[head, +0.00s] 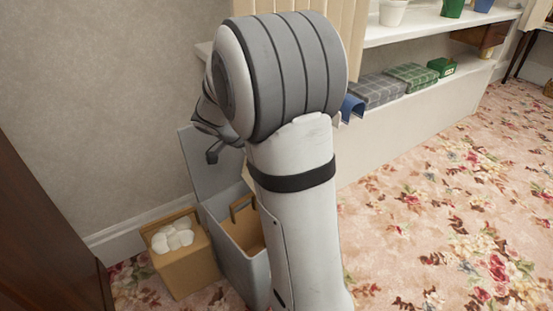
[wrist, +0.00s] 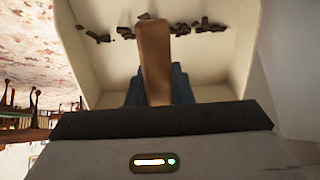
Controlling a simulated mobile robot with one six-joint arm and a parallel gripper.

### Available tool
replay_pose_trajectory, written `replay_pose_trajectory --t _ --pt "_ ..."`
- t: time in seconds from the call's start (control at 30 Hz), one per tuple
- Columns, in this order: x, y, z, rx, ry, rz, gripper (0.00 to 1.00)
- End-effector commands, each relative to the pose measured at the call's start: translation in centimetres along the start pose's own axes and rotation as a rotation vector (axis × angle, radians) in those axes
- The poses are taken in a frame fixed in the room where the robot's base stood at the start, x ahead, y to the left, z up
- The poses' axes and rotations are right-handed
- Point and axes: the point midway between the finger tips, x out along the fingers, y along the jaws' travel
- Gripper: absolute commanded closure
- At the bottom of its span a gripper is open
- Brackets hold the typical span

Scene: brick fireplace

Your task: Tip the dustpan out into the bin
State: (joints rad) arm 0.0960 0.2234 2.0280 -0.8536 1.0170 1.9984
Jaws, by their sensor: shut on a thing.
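My gripper (wrist: 153,88) is shut on the wooden handle (wrist: 154,45) of the dustpan, its blue fingers on either side. The dustpan (wrist: 108,60) is a cream pan with raised side walls, and dark brown crumbs (wrist: 180,28) lie in a loose row across it. In the head view my arm hides the dustpan and most of the gripper. A grey bin (head: 240,270) stands on the floor below and left of my arm, its lid (head: 208,165) up against the wall. Its tan inside shows in part, and my forearm covers its right side.
A tan box (head: 182,270) with white balls (head: 172,238) stands close left of the bin. Dark furniture (head: 40,220) rises at the far left. A white shelf unit (head: 410,120) holds folded plaid cloths (head: 410,75) and a green box (head: 441,67). The flowered carpet (head: 450,220) is clear at right.

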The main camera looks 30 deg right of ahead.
Motion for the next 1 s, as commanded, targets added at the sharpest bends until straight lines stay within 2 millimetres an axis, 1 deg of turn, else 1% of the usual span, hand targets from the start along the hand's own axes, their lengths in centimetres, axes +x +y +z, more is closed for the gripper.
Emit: replay_pose_trajectory --t 0.03,0.3,0.4,0.63,1.0 --pt "-0.5 -0.1 0.7 -0.008 0.036 -0.002 1.0" --pt "-2.6 -0.1 2.8 -0.006 0.229 -0.002 1.0" --pt "-3.1 -0.1 3.4 -0.005 0.281 0.0 1.0" --pt "-3.9 -0.1 4.1 -0.002 0.346 -0.002 1.0" --pt "-4.0 -0.1 4.1 -0.001 0.353 -0.002 1.0"
